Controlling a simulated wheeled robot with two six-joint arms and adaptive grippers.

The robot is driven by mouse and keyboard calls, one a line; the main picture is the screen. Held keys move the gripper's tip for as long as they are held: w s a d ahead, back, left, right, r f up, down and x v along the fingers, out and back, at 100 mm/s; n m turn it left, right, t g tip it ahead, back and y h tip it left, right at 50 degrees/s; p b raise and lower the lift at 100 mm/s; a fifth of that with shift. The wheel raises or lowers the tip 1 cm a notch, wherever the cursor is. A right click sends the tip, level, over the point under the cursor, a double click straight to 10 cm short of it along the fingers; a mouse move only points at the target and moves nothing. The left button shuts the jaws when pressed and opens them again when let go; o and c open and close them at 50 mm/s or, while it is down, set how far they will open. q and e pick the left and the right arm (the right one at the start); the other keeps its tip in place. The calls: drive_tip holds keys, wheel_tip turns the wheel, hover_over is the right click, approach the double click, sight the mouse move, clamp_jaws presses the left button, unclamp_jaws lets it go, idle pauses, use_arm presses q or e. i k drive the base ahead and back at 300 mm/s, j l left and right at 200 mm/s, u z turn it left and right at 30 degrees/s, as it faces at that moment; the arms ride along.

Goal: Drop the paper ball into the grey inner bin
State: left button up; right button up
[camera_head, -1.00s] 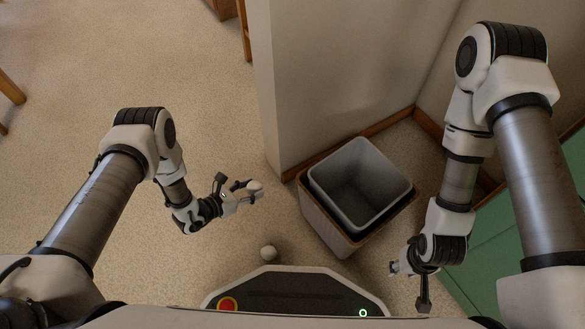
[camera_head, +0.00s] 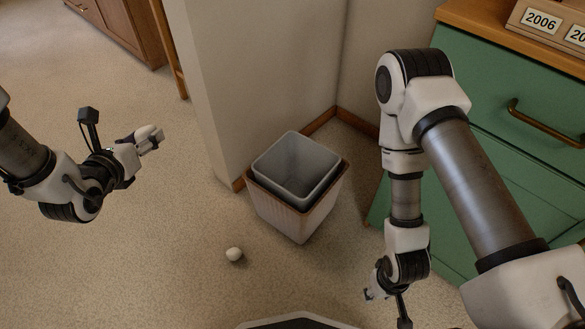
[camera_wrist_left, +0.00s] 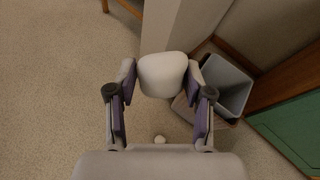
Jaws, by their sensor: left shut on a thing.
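My left gripper (camera_head: 152,141) is shut on a white paper ball (camera_wrist_left: 162,74), which shows large between the fingers in the left wrist view. It holds the ball in the air, to the left of the bin in the head view.
A second white ball (camera_head: 234,254) lies on the floor in front of the bin. A wall corner (camera_head: 215,110) stands behind and left of the bin. A green cabinet (camera_head: 480,150) stands at right. The carpet at left is clear.

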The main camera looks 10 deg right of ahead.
sight(297, 188)
drive_tip(key=i+j+z, duration=0.15)
drive_tip(key=z, duration=0.35)
drive_tip(key=i+j+z, duration=0.1)
drive_tip(key=z, duration=0.4)
drive_tip(key=j+z, duration=0.45)
drive_tip(key=i+j, duration=0.1)
drive_tip(key=j, duration=0.4)
